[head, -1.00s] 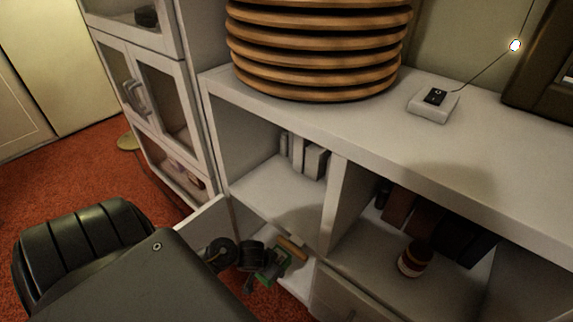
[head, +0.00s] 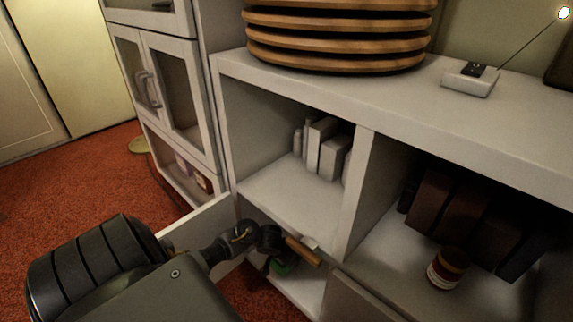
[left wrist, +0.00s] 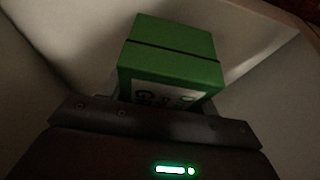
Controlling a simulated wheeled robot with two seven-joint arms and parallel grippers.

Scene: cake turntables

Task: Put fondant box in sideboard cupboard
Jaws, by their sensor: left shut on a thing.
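The fondant box is a green box with a dark band and a white label with dark lettering. It fills the middle of the left wrist view (left wrist: 175,62), in front of my left gripper (left wrist: 155,125), which is shut on it. In the head view, my left gripper (head: 272,245) reaches into the lower left cupboard (head: 306,288) of the white sideboard (head: 480,120). Only a small green patch of the box shows there, under the gripper. The cupboard's door (head: 190,225) stands open on the left. My right gripper is not in view.
Above the cupboard, an open shelf (head: 280,195) holds pale books (head: 325,150). The right shelf holds dark books (head: 465,210) and a jar (head: 447,268). A brown stick-like thing (head: 303,251) lies near the gripper. Stacked wooden discs (head: 340,45) stand on top.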

